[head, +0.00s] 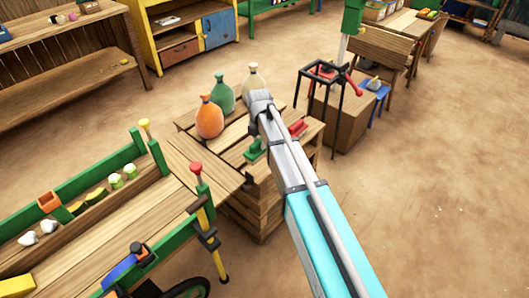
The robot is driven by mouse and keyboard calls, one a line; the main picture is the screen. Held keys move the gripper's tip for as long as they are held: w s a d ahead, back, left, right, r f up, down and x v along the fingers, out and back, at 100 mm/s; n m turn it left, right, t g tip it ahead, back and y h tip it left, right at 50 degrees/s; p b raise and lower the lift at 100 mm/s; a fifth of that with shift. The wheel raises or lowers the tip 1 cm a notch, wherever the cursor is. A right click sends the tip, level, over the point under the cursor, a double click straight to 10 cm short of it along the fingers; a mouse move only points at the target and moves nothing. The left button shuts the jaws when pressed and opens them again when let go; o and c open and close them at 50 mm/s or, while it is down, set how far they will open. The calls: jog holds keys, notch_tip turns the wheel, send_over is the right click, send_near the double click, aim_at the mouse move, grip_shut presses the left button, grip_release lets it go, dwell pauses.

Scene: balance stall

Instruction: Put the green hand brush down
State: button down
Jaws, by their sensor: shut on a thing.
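A green object (255,149), which looks like the green hand brush, shows at the left edge of my arm, over the slatted top of a wooden crate (233,158). My arm hides part of it, and I cannot tell whether it touches the crate top. My gripper is not visible; my arm reaches over the crate and its far end hides whatever is below it.
Orange (210,118), green (223,93) and cream (253,79) bottle-shaped things stand at the crate's back. A red object (297,128) lies right of my arm. A green-framed wooden cart (122,225) stands close left. A black stand (325,75) is behind right. Open floor lies right.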

jog(key=w+f+b, duration=0.5)
jog(key=w+f, duration=0.1)
jog(key=shift+w+d, duration=0.15)
jog(key=shift+d, duration=0.15)
jog(key=shift+w+f+b, duration=0.3)
jog(key=shift+f+b, duration=0.15)
jog(key=shift+b, duration=0.25)
jog(key=shift+f+b, duration=1.5)
jog(key=shift+f, duration=0.05)
jog(key=shift+f, duration=0.1)
jog(key=shift+c, duration=2.2)
grip_release()
